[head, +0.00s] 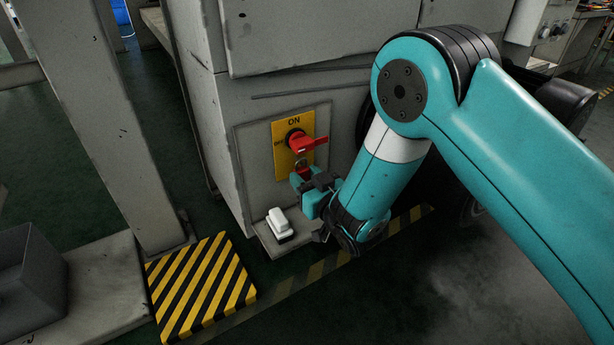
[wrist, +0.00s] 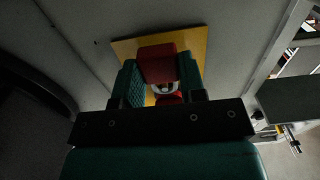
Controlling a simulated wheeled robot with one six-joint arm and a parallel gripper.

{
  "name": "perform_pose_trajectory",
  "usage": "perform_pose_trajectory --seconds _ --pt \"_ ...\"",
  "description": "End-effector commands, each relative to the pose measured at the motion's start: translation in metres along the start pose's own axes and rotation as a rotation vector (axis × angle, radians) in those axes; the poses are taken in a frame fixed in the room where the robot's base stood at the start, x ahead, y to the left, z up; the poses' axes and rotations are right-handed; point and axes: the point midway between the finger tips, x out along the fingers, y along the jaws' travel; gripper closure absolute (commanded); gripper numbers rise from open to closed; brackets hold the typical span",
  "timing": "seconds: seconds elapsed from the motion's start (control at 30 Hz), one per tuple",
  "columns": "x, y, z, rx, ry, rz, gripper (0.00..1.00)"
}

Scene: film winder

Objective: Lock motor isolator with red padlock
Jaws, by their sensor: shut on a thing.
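The motor isolator is a yellow plate (head: 279,158) on the grey cabinet, marked ON at the top and OFF at the left. Its red handle (head: 304,143) sticks out to the right. My gripper (head: 305,186) is just below the handle, shut on the red padlock (head: 300,177). The padlock's shackle points up toward the handle; whether it passes through anything cannot be told.
A white object (head: 279,222) sits on a small ledge at the cabinet's foot, close below my gripper. A grey post (head: 110,130) stands to the left, with a yellow-black striped plate (head: 203,285) on the floor. Open floor lies in front.

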Motion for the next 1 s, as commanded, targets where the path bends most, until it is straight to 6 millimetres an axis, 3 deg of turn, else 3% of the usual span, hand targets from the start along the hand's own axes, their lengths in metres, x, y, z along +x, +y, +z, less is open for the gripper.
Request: perform_pose_trajectory --seconds 1.0 --pt "0.014 -0.001 0.0 0.0 0.0 -0.001 0.87"
